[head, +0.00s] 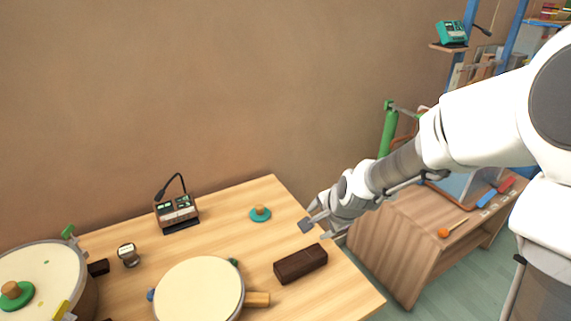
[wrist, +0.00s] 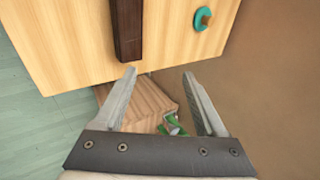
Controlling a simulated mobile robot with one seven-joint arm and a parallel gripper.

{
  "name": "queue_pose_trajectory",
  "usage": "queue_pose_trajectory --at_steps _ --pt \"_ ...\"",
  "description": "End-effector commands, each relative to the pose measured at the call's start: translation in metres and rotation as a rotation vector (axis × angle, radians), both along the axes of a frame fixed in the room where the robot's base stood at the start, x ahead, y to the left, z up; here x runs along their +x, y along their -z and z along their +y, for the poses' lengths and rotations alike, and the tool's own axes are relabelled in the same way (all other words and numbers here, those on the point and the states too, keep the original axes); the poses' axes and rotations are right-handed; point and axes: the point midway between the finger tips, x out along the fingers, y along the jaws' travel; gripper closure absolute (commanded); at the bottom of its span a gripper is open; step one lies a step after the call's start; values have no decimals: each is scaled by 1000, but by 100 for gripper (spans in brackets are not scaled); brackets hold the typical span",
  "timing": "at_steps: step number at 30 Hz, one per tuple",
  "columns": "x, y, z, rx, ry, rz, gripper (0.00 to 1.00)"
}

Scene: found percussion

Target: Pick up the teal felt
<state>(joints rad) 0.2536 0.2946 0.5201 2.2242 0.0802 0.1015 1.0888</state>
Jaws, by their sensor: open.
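A flat teal disc with a wooden knob on top, which looks like the teal felt (head: 260,218), lies on the wooden table (head: 225,225) toward its back right. It also shows at the upper right of the wrist view (wrist: 197,21), near the table's edge. My gripper (head: 320,230) is open and empty, above the right part of the table in the head view, to the right of the disc and apart from it. In the wrist view the fingertips (wrist: 159,72) point toward the table edge, with nothing between them.
A dark brown block (head: 300,263) lies right of a round cream drum (head: 199,293). A small device with a bent stalk (head: 177,209) stands at the back. A larger drum (head: 45,262) is at left. A wooden cabinet (head: 398,235) stands at right. Table around the disc is clear.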

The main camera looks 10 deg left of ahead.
Motion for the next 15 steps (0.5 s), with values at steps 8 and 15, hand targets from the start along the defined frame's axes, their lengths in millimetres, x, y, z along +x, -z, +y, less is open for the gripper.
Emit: queue_pose_trajectory --at_steps 8,15 --pt "34 63 54 369 280 86 27" --pt "61 96 92 715 562 186 27"
